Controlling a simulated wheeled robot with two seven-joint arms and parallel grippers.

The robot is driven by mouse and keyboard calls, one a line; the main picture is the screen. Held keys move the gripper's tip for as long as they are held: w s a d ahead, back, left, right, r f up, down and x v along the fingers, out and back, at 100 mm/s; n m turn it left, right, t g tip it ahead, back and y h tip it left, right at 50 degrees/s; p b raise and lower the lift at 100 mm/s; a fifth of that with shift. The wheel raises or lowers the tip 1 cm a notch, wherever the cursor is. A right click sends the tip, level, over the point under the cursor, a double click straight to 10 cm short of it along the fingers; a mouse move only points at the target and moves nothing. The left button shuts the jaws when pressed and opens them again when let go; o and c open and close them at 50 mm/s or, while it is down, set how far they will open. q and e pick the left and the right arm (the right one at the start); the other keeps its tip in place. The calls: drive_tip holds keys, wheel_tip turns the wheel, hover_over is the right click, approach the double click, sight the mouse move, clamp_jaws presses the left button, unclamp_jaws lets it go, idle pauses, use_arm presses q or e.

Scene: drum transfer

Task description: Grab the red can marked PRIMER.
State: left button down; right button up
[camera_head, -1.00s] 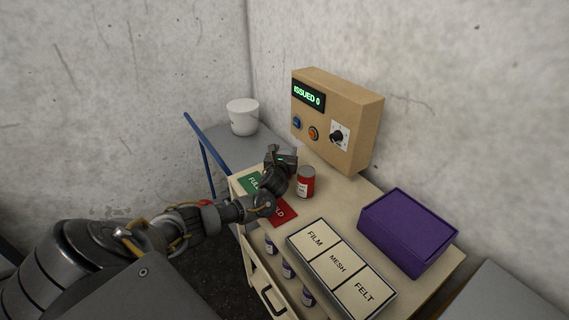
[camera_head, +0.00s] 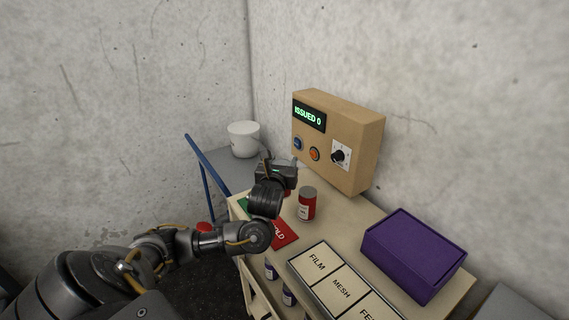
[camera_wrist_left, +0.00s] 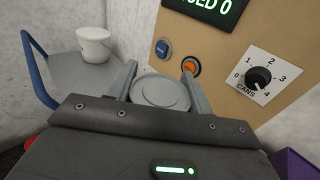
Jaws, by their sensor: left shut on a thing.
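My left gripper (camera_head: 283,186) is over the cart top, behind and left of a red can (camera_head: 307,204) with a grey lid and pale label. That can stands upright, apart from the gripper; its label is too small to read. In the left wrist view my left gripper's fingers (camera_wrist_left: 162,92) are shut on another can (camera_wrist_left: 160,91), seen by its round grey lid. My right gripper is not in view.
A tan dispenser box (camera_head: 345,130) reads ISSUED 0 and has buttons and a dial. A FILM/MESH/FELT tray (camera_head: 318,262), a purple box (camera_head: 414,250) and red (camera_head: 283,236) and green mats share the cart. A white bucket (camera_head: 243,140) stands behind.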

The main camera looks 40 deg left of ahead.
use_arm(q)
drive_tip(key=r+p, duration=0.1)
drive_tip(key=s+d+p, duration=0.1)
drive_tip(key=p, duration=0.1)
drive_tip(key=shift+r, duration=0.35)
drive_tip(key=shift+s+f+p, duration=0.1)
drive_tip(key=shift+s+p, duration=0.3)
drive_tip(key=shift+p, duration=0.3)
drive_tip(key=shift+d, duration=0.1)
drive_tip(key=shift+f, duration=0.1)
